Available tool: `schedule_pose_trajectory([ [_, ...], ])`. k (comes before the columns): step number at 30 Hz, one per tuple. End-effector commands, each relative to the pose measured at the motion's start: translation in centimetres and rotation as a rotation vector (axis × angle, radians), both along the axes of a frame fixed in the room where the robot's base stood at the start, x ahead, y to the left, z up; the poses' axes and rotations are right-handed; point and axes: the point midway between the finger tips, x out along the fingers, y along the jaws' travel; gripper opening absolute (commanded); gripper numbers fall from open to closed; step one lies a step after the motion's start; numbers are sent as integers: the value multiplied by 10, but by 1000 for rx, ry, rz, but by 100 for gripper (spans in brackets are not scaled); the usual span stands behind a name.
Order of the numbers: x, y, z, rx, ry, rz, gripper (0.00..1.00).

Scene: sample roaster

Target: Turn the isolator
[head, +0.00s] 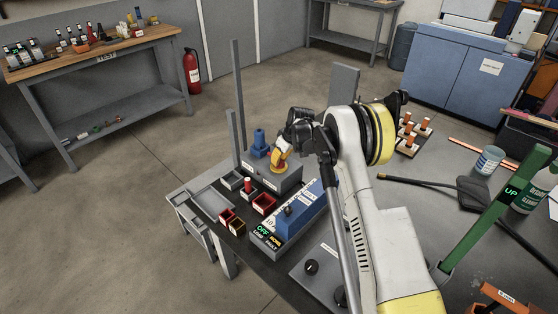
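A grey box (273,177) stands at the far end of the dark bench. On it is a small yellow and red fitting (279,164), which looks like the isolator; its handle position is too small to read and partly hidden. My gripper (284,146) is right at this fitting, reaching it from above and behind in the picture. Whether it touches is unclear. Its fingers are dark and small here, so I cannot tell if they are open or shut.
A blue and white panel (290,216) shows OFF in green letters. Red bins (264,204) and a red-topped post sit left of it. A green lever (490,222) marked UP rises at the right. A grey upright (237,90) stands behind.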

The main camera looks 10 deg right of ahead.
Motion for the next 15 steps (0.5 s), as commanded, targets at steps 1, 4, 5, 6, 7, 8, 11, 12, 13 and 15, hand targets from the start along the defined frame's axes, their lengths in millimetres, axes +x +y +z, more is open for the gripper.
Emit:
schedule_pose_trajectory([
  [1, -1, 0, -1, 0, 3, 4, 0],
  [4, -1, 0, -1, 0, 3, 7, 0],
  [5, -1, 0, -1, 0, 3, 7, 0],
  [6, -1, 0, -1, 0, 3, 7, 0],
  [7, -1, 0, -1, 0, 3, 7, 0],
  [8, -1, 0, -1, 0, 3, 7, 0],
  [11, -1, 0, -1, 0, 3, 6, 0],
  [12, -1, 0, -1, 0, 3, 6, 0],
  [13, -1, 0, -1, 0, 3, 6, 23],
  [15, -1, 0, -1, 0, 2, 6, 40],
])
